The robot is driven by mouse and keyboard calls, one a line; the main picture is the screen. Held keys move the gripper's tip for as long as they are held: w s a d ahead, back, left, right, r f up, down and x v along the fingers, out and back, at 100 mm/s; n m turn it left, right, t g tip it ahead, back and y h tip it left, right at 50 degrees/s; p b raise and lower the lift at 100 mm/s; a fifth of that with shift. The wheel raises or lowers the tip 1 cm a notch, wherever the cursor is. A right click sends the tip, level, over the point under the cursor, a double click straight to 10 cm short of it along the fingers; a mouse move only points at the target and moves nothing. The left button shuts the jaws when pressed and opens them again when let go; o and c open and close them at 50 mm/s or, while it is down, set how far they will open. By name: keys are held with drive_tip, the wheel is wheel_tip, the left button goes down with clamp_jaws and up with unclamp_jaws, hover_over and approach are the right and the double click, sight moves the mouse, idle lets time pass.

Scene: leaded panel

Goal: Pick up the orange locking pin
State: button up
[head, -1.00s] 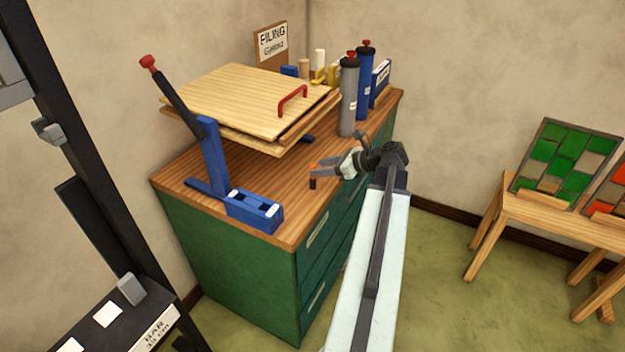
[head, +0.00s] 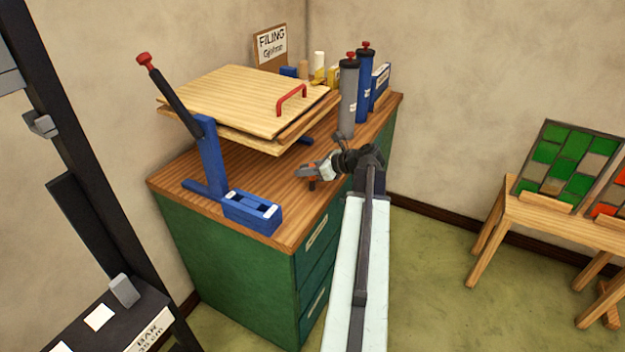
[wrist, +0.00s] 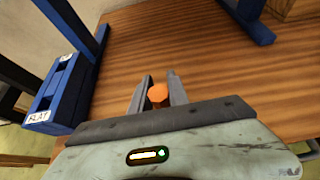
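The orange locking pin (wrist: 157,93) shows its round orange head between the two grey fingers of my gripper (wrist: 159,88) in the wrist view. The fingers lie close against both sides of the head, with no clear gap, so my gripper looks shut on it. In the head view my gripper (head: 309,171) is low over the front right part of the wooden worktop (head: 255,176). A short dark stem of the pin (head: 312,185) shows below the fingers. Whether its lower end touches the worktop is hard to tell.
A blue lever press (head: 210,165) stands left of my gripper, with a blue block at its foot. Stacked wooden boards with a red handle (head: 291,97) lie behind. Grey (head: 348,95) and blue (head: 365,85) cylinders stand at the back right. Bare worktop lies between.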

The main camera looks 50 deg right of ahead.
clamp_jaws()
drive_tip(key=shift+r+p, duration=0.7)
drive_tip(key=s+d+r+p, duration=0.1)
drive_tip(key=s+d, duration=0.1)
drive_tip(key=s, duration=0.5)
drive_tip(key=s+d+r+p, duration=0.2)
drive_tip(key=s, duration=0.6)
drive_tip(key=shift+s+r+p, duration=0.3)
